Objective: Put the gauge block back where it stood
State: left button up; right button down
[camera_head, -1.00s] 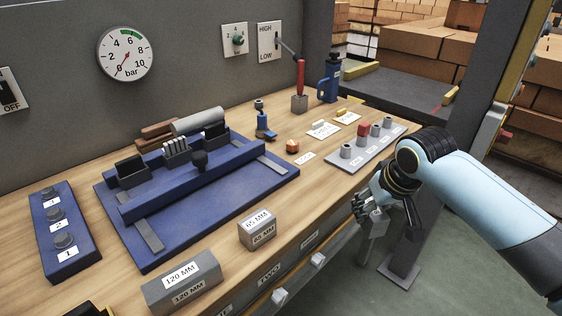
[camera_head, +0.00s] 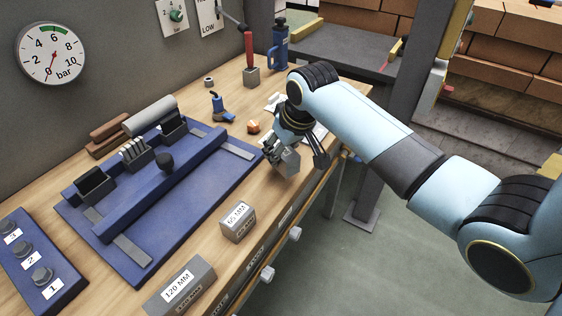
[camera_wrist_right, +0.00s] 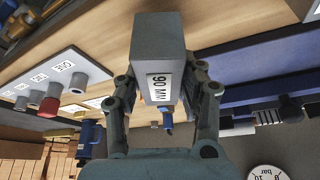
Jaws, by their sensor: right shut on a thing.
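My right gripper (camera_head: 294,160) is shut on a grey gauge block (camera_head: 290,161), held above the wooden bench's front edge, right of the blue fixture. In the right wrist view the gripper (camera_wrist_right: 163,82) grips the block (camera_wrist_right: 158,32) from both sides; its white label seems to read 90 MM. I cannot tell the exact gap beneath it. Two other grey blocks rest along the bench front: the 65 MM block (camera_head: 237,223) and the 120 MM block (camera_head: 181,289). Bare wood lies between the 65 MM block and the held block. My left gripper is not in view.
The blue fixture (camera_head: 188,217) with its raised bar fills the bench middle. A blue button panel (camera_head: 38,263) stands at left. Behind my gripper are a small orange item (camera_head: 253,127) and a blue-based tool (camera_head: 220,108).

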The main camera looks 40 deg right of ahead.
aim_at(282, 164)
jog(key=shift+f, duration=0.4)
notch_tip(282, 164, down, 3)
jog(key=shift+r, duration=0.2)
jog(key=shift+f, duration=0.35)
jog(key=shift+f, duration=0.1)
jog(key=c, duration=0.8)
grip_release()
